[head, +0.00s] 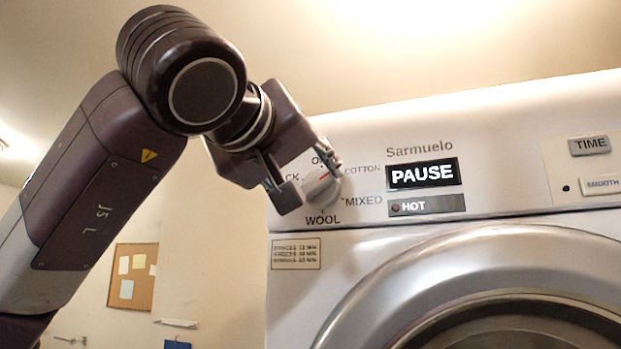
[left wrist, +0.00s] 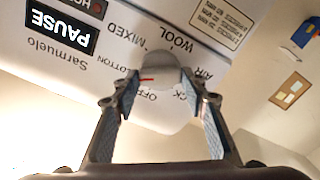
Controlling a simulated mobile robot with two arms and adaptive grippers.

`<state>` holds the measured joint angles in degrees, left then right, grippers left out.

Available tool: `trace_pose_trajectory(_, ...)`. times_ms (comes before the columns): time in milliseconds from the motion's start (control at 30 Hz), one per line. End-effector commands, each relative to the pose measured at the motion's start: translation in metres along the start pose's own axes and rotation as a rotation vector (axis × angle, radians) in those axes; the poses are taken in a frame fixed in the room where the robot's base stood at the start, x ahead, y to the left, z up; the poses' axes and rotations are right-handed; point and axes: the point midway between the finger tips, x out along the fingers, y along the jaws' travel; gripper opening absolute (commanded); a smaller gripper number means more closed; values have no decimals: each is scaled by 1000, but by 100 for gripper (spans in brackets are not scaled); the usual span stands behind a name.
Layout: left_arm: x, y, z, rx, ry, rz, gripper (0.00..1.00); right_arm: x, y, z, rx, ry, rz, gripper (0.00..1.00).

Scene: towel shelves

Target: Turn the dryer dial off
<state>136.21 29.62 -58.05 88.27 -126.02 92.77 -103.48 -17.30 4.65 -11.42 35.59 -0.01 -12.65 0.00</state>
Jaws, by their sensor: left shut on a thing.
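The dryer dial (head: 322,190) is a round light knob with a red mark, at the left end of the white dryer's (head: 505,115) panel. Labels OFF, COTTON, MIXED and WOOL ring it. My left gripper (head: 308,178) is shut on the dial, one finger on each side. The left wrist view shows the dial (left wrist: 158,65) between the fingertips of the gripper (left wrist: 160,82). The red mark lies on the side toward OFF and COTTON; its exact setting is hard to tell. Part of the OFF label is hidden in the head view. My right gripper is not in view.
A display (head: 423,173) reads PAUSE, with a HOT indicator (head: 427,206) below it. TIME (head: 590,145) and SMOOTH (head: 602,185) buttons are at the right. The round door (head: 400,290) is below. A cork board (head: 133,277) hangs on the wall behind.

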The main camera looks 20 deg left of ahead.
Motion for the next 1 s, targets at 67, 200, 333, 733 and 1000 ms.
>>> trace_pose_trajectory(67, 1, 0, 1, 0, -3, -1, 16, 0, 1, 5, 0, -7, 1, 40)
trace_pose_trajectory(200, 1, 0, 2, -13, -3, -1, 16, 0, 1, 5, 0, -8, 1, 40)
trace_pose_trajectory(333, 1, 0, 2, -53, -4, -2, 16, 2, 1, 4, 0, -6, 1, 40)
trace_pose_trajectory(733, 1, -1, 3, -354, -5, -2, 16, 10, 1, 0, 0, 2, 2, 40)
trace_pose_trajectory(1000, 1, 0, 4, -610, -6, -2, 16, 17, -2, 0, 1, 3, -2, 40)
